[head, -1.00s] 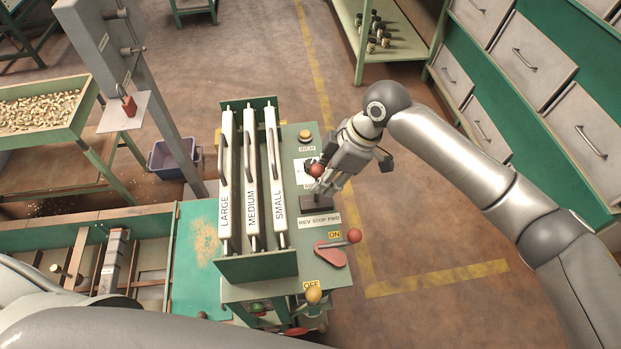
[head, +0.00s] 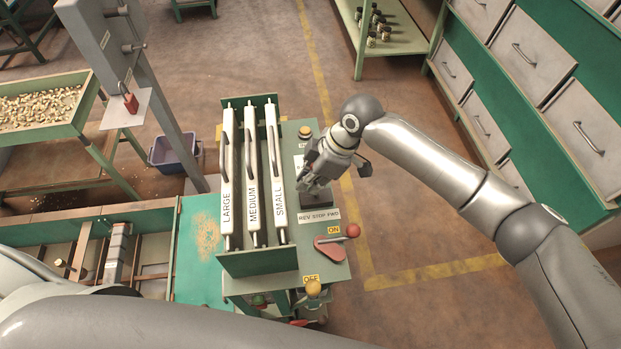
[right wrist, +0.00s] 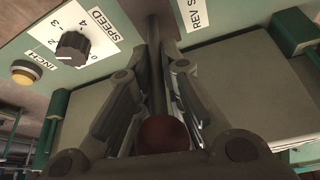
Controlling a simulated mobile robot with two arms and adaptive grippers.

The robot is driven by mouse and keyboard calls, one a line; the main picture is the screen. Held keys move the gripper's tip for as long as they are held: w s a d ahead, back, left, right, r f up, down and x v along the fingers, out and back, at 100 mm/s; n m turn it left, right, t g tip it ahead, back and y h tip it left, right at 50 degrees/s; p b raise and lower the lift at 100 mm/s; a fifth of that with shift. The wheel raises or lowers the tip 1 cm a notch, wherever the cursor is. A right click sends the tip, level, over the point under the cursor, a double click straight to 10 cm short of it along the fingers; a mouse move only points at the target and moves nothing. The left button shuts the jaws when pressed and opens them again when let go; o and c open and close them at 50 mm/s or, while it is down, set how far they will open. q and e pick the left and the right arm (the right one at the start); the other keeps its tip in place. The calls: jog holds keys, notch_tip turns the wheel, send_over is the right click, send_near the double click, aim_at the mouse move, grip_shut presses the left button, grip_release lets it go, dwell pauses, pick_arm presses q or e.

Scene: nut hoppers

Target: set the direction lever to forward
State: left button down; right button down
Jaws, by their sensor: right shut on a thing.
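The direction lever's dark rod (right wrist: 157,65) and reddish-brown ball knob (right wrist: 165,135) stand between the fingers of my right gripper (right wrist: 158,88) in the right wrist view. The gripper is shut on the lever. In the head view my right gripper (head: 312,184) hides the knob and most of the rod above the lever's dark base (head: 319,204). The "REV STOP FWD" label (head: 319,216) lies just in front of that base. I cannot tell which marked position the lever is in. My left gripper is out of view.
A red ON/OFF lever (head: 331,246) with a red knob lies nearer on the panel, with a yellow knob (head: 313,287) below. Tall LARGE, MEDIUM and SMALL handles (head: 252,180) stand left. The speed dial (right wrist: 73,46) and inch button (right wrist: 26,72) are close by. Right of the panel is open floor.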

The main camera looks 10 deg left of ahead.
jog(key=shift+d, duration=0.1)
dwell(0.3)
jog(key=shift+w+d+f+g+y+b, duration=0.1)
jog(key=shift+w+d+g+y+b, duration=0.1)
jog(key=shift+d+y+b, duration=0.25)
jog(key=shift+w+d+f+g+y+b, duration=0.15)
jog(key=shift+d+g+y+b, duration=0.2)
jog(key=shift+y, duration=0.3)
jog(key=y+b, duration=0.1)
jog(key=b, duration=0.1)
jog(key=d+y+b, duration=0.1)
jog(key=b, duration=0.1)
jog(key=shift+w+d+f+g, duration=0.15)
jog(key=shift+w+g, duration=0.2)
jog(key=shift+w+d+y+b, duration=0.15)
jog(key=shift+d+y+b, duration=0.3)
jog(key=shift+y+b, duration=0.65)
jog(key=shift+r, duration=0.2)
jog(key=c, duration=1.5)
grip_release()
jog(key=shift+c, duration=0.2)
